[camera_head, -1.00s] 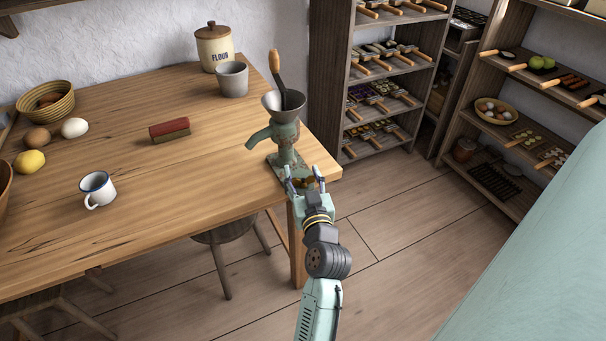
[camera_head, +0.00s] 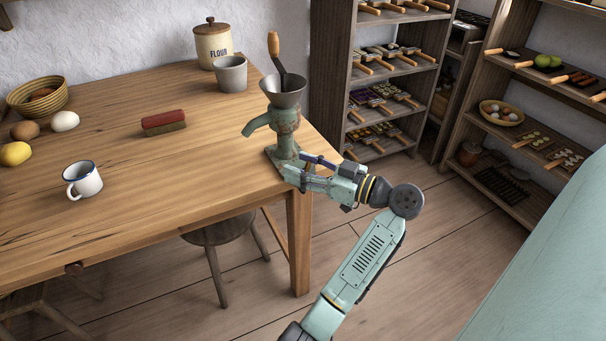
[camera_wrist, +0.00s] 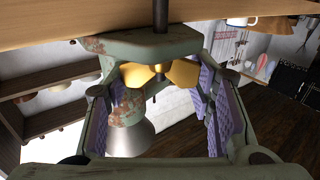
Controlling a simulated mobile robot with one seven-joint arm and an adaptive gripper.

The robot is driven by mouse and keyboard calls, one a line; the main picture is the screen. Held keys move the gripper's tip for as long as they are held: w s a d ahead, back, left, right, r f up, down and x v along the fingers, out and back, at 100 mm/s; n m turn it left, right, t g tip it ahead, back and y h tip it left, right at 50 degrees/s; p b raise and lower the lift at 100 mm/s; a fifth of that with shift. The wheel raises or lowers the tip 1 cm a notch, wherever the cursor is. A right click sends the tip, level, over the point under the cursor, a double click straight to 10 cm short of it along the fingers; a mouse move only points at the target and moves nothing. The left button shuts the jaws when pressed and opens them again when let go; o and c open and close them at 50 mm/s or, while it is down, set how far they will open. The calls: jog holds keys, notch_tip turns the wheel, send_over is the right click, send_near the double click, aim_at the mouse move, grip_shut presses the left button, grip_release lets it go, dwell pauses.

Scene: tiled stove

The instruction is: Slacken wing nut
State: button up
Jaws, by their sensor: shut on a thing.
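A worn green hand mill (camera_head: 285,125) with a grey funnel and a wooden-handled crank is fixed at the table's corner. Its brass wing nut (camera_wrist: 183,72) shows in the wrist view, between my fingers and beside the mill's green metal foot (camera_wrist: 125,45). In the head view the wing nut is hidden behind my gripper (camera_head: 293,166), which reaches in from the right at the mill's base.
The wooden table (camera_head: 130,215) carries a red-topped block (camera_head: 163,122), an enamel mug (camera_head: 82,180), a grey cup (camera_head: 230,74) and a flour jar (camera_head: 213,45). A stool (camera_head: 220,235) stands under the edge.

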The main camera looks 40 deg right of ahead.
jog(key=shift+a+f+n+g+y+b, duration=0.1)
jog(key=shift+n+g+y+b, duration=0.6)
jog(key=shift+y, duration=0.35)
jog(key=shift+f+n+g+y+b, duration=0.1)
jog(key=shift+n+g+y+b, duration=0.4)
jog(key=shift+n+y, duration=0.45)
jog(key=shift+y, duration=0.4)
jog(key=o, duration=1.2)
jog(key=shift+r, duration=0.1)
jog(key=v, duration=1.2)
jog(key=shift+r, duration=0.2)
